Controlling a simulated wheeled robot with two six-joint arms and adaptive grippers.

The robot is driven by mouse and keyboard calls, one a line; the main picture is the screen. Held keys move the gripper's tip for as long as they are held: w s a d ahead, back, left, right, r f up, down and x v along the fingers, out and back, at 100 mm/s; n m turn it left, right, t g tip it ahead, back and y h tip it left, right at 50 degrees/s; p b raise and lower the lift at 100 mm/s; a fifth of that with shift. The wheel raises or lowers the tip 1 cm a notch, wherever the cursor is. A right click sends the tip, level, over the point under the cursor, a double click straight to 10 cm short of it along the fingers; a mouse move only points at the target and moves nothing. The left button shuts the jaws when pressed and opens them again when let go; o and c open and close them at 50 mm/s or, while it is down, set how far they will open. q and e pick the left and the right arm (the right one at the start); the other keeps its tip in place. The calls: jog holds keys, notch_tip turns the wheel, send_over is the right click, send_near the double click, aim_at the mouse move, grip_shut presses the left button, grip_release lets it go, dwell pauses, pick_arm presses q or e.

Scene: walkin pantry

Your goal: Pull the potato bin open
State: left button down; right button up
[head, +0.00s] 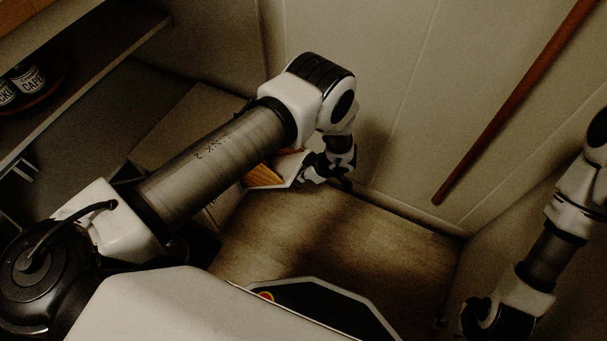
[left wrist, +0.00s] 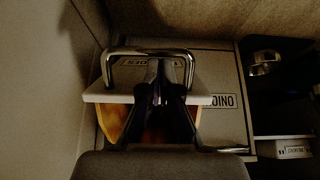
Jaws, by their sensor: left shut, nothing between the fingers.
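The potato bin shows in the left wrist view as a pale front panel (left wrist: 100,97) with orange wooden sides behind it, so it stands partly out of its cabinet. Its upside-down label is partly hidden. A metal bar handle (left wrist: 125,52) is on its front. My left gripper (left wrist: 158,66) is shut and empty, its fingertips over the front within the handle's outline; I cannot tell whether they touch it. In the head view the left gripper (head: 340,180) is low beside the bin's wooden side (head: 265,176), much of which my arm hides.
An onion bin (left wrist: 222,122) with its own handle is beside the potato bin. A brown pole (head: 515,105) leans on the back wall. Jars (head: 32,76) stand on a shelf (head: 95,62) at upper left. The wooden floor (head: 350,240) is clear.

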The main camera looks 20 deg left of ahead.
pick_arm(q)
jog(key=shift+d+f, duration=0.1)
jog(key=v, duration=0.7)
jog(key=shift+r, duration=0.3)
jog(key=shift+s, duration=0.1)
